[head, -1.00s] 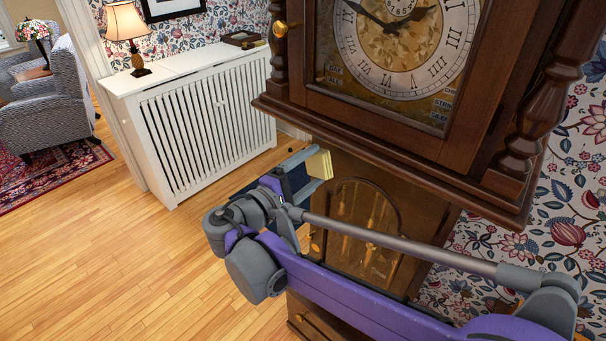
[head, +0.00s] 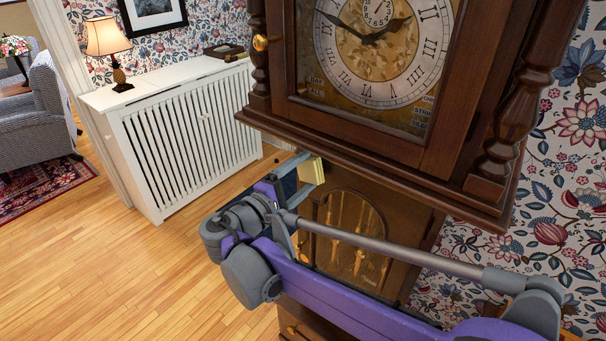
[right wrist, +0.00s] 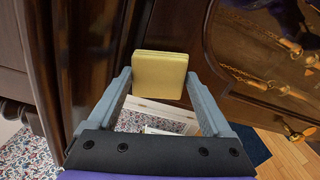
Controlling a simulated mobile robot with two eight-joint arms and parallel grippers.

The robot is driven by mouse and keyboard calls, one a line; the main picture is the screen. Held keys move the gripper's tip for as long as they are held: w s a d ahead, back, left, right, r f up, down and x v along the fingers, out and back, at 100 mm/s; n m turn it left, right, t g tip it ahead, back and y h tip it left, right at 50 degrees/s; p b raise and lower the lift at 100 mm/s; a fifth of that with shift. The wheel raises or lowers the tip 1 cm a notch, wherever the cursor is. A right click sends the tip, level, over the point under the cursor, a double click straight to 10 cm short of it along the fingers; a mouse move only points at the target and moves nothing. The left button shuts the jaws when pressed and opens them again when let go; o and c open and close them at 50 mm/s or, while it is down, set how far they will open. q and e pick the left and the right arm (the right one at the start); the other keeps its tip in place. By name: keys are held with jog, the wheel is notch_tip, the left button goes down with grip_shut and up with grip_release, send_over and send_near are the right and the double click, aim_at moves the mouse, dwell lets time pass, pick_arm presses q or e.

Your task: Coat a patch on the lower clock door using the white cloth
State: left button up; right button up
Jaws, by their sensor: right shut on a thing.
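The tall wooden clock stands at the right of the head view. Its lower door (head: 347,240) has an arched glass window with brass parts behind it. In the right wrist view the door's window (right wrist: 265,50) fills the upper right. My right gripper (head: 304,176) is at the upper left of the lower door, below the hood. It is shut on a folded cloth (head: 311,173), which looks pale yellow rather than white. The cloth (right wrist: 160,75) sits between the fingertips in the right wrist view. I cannot tell if it touches the door. My left gripper is out of view.
The clock's hood (head: 370,145) juts out just above my right gripper. A white slatted radiator cover (head: 185,135) with a lamp (head: 108,50) on it stands to the left. Patterned wallpaper (head: 555,190) lies at the right. The wooden floor (head: 110,270) at lower left is clear.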

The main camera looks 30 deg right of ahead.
aim_at(404, 202)
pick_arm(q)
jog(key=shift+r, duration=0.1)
pick_arm(e)
jog(key=shift+x, duration=1)
jog(key=shift+s, duration=0.15)
